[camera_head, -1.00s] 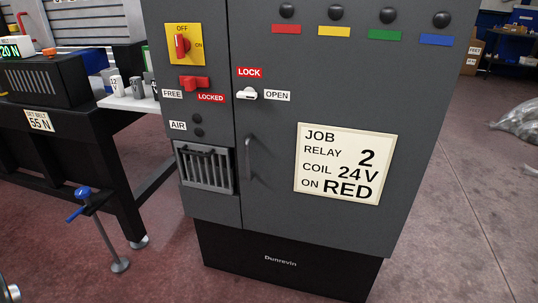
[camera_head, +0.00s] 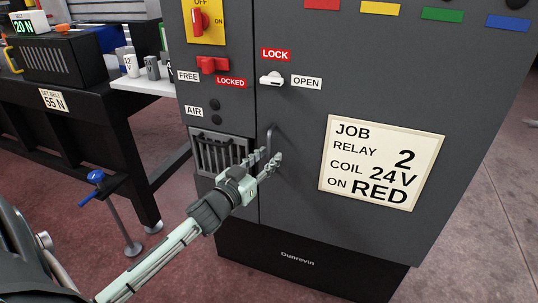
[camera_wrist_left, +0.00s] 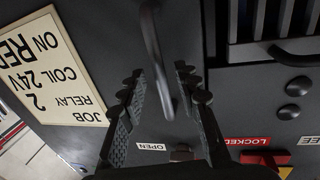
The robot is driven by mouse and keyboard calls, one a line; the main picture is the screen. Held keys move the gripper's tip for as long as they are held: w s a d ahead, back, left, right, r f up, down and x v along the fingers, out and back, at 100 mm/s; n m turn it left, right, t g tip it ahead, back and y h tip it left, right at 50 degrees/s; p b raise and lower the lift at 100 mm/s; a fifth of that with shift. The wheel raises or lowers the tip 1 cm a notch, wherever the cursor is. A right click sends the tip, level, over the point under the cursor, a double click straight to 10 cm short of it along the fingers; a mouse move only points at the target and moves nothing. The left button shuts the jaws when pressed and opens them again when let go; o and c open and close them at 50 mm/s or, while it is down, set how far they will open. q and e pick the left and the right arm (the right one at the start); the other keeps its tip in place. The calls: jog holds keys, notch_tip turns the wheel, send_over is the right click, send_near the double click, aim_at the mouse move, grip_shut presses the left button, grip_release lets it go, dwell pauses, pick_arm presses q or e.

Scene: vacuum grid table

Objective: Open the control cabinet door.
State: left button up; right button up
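The grey control cabinet door (camera_head: 300,190) is closed. Its vertical bar handle (camera_head: 269,140) is near the left edge, and it also shows in the left wrist view (camera_wrist_left: 155,55). My left gripper (camera_head: 266,157) is open at the handle's lower part. In the left wrist view, the handle lies between the spread fingers (camera_wrist_left: 160,75), with gaps on both sides. The white latch (camera_head: 271,79) lies horizontally beside the OPEN label, below the LOCK label. A red slide (camera_head: 212,64) sits above the FREE and LOCKED labels. My right gripper is out of view.
A red-and-yellow switch (camera_head: 200,20) and a vent (camera_head: 218,153) are on the fixed panel left of the door. Floor right of the cabinet is clear.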

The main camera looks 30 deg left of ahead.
pick_arm(q)
jog(key=shift+w, duration=0.75)
grip_shut()
